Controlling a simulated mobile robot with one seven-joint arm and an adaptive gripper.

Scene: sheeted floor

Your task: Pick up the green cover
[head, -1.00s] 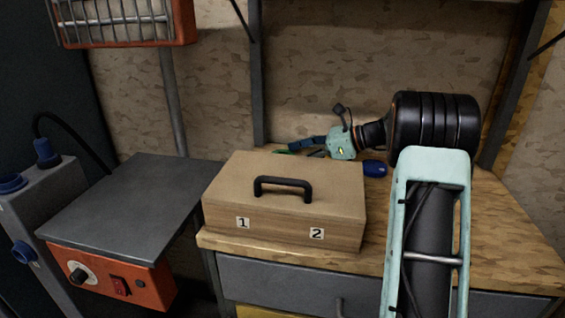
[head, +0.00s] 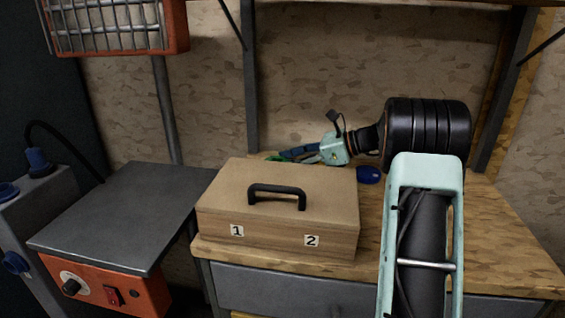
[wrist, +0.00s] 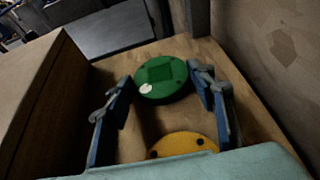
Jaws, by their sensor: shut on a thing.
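The green cover (wrist: 165,75) is a flat round disc with a raised square middle and a small pale spot. It lies between the fingertips of my gripper (wrist: 162,84) in the wrist view, with a blue finger at each side, shut on it. In the head view, only a sliver of the green cover (head: 272,157) shows behind the wooden box, by the tips of my gripper (head: 285,155). The cover looks to be at or close to the bench surface; I cannot tell whether it is lifted.
A yellow disc (wrist: 183,146) lies nearer my palm. The wooden box (head: 280,208) with a black handle stands just left of the gripper in the wrist view. The wall is close on the right. A blue object (head: 369,175) lies on the bench (head: 500,235).

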